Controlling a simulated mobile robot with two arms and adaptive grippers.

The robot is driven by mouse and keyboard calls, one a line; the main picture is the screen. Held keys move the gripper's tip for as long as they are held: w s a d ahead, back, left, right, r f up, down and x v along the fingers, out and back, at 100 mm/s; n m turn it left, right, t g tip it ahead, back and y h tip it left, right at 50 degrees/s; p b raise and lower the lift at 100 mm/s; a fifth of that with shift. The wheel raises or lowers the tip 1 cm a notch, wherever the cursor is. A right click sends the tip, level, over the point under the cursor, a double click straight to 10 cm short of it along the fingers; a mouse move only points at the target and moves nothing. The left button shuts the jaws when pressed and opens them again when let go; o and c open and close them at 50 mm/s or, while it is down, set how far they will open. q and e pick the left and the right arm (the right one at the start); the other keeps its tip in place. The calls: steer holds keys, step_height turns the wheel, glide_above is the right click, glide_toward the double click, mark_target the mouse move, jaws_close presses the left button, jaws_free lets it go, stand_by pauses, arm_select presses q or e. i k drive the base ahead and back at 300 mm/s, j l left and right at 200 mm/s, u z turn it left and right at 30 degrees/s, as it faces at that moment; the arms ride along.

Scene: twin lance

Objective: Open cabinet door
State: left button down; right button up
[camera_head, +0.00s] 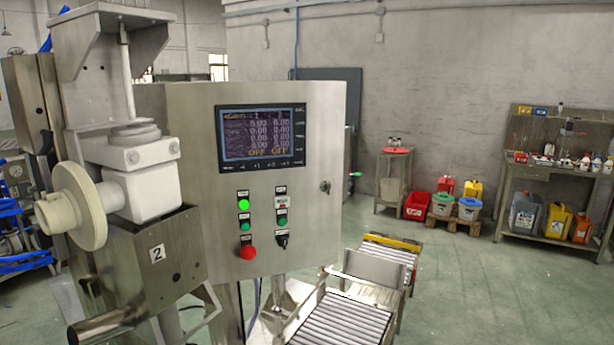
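A grey steel control cabinet (205,105) stands in the middle left of the head view. Its front door (300,225) faces me and looks shut. The door carries a dark display (262,135), several lit or coloured buttons, a red knob (248,253) and a black rotary switch (282,241). A small lock or latch (325,187) sits near the door's right edge. The door's left part is hidden behind a white and steel machine unit. Neither of my grippers is in view.
The machine unit with a cream handwheel (75,206) stands close at the left. A roller conveyor (342,322) lies below right of the cabinet. A workbench (545,190) with bottles and canisters stands at the far right. Green floor (480,290) is open at the right.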

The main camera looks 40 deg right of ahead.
mark_target(312, 232)
steer(key=l+z, duration=0.1)
steer(key=l, duration=0.95)
steer(key=i+l+z, duration=0.15)
steer(key=l, duration=0.4)
steer(key=l+z, duration=0.1)
steer(key=l, duration=0.4)
steer(key=i+l+z, duration=0.1)
steer(key=l, duration=0.4)
